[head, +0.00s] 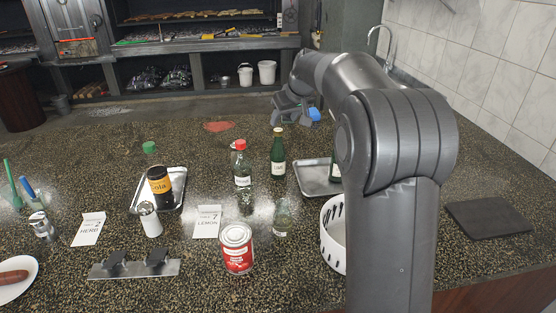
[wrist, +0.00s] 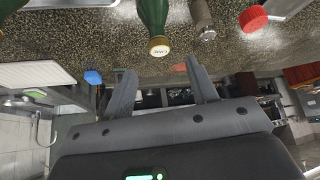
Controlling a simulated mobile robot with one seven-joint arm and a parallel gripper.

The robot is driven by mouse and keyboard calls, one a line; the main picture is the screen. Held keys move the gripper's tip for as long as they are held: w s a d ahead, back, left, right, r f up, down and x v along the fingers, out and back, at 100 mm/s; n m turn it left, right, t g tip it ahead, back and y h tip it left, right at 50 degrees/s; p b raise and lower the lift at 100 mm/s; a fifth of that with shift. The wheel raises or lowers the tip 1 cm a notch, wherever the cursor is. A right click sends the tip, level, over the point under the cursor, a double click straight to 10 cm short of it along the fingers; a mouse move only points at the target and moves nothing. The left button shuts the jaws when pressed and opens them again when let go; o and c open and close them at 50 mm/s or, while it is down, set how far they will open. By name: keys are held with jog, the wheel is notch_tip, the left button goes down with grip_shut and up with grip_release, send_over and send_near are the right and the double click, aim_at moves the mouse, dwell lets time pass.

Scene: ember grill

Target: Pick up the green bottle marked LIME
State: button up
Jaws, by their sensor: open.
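A dark green bottle (head: 278,150) with a pale label stands upright mid-counter in the head view; its lettering is too small to read surely. A green bottle (wrist: 153,12) with a cream cap shows at the top of the upside-down wrist view. A second green bottle (head: 334,168) stands on a metal tray, mostly hidden behind my arm. My gripper (head: 284,108) is above the counter, beyond the first bottle and apart from it. In the wrist view my gripper (wrist: 162,75) is open, with nothing between its fingers.
A clear red-capped bottle (head: 242,168) stands left of the green one. A blue item (head: 314,114) lies behind.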

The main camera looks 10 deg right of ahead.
aim_at(280, 131)
jog(key=x, duration=0.5)
jog(key=shift+s, duration=0.15)
jog(key=x, duration=0.5)
jog(key=shift+s+d+f, duration=0.15)
jog(key=shift+s+f, duration=0.05)
jog(key=shift+f, duration=0.1)
grip_shut()
jog(key=shift+r, duration=0.1)
